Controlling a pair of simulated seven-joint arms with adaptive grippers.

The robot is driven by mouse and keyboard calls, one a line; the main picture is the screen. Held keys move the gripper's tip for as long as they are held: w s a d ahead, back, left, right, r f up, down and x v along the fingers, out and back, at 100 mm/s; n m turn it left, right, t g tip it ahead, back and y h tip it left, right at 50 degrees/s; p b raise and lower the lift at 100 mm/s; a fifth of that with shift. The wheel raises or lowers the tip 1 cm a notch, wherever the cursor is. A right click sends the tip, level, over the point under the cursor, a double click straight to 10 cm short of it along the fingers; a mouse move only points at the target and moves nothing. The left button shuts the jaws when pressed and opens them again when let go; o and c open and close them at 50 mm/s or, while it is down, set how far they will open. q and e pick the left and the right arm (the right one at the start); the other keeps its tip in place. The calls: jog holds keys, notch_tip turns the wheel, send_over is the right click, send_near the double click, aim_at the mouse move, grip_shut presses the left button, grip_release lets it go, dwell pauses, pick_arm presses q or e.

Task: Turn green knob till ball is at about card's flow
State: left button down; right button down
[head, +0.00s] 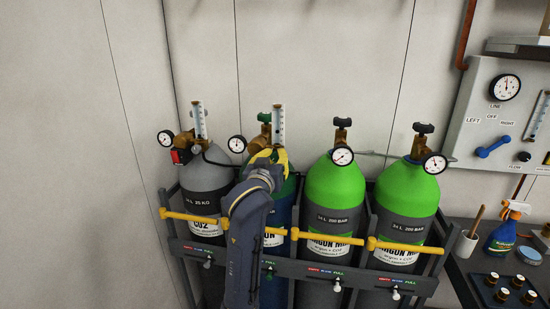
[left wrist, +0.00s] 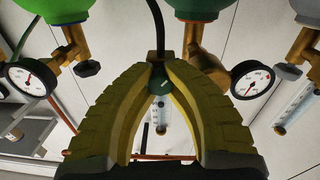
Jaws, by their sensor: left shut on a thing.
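My left gripper (head: 268,157) reaches up in front of the blue cylinder (head: 281,205), at its regulator. In the left wrist view the yellow fingertips of my left gripper (left wrist: 160,72) are closed around a small green knob (left wrist: 160,84). The flow tube (head: 278,124) stands upright above the gripper in the head view. It also shows between the fingers in the left wrist view (left wrist: 160,116). A dark spot near one end of the tube may be the ball, too small to read against the scale. I cannot make out a flow card. My right gripper is not in view.
A grey cylinder (head: 205,178) with its own flow tube (head: 199,118) stands left. Two green-topped cylinders (head: 336,184) (head: 407,188) stand right. Yellow bars (head: 400,246) cross the rack. A bench (head: 470,262) with a spray bottle (head: 503,232) is at far right.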

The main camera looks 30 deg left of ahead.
pick_arm(q)
jog(key=c, duration=1.5)
grip_release()
jog(key=shift+o, duration=0.2)
jog(key=shift+m, duration=0.3)
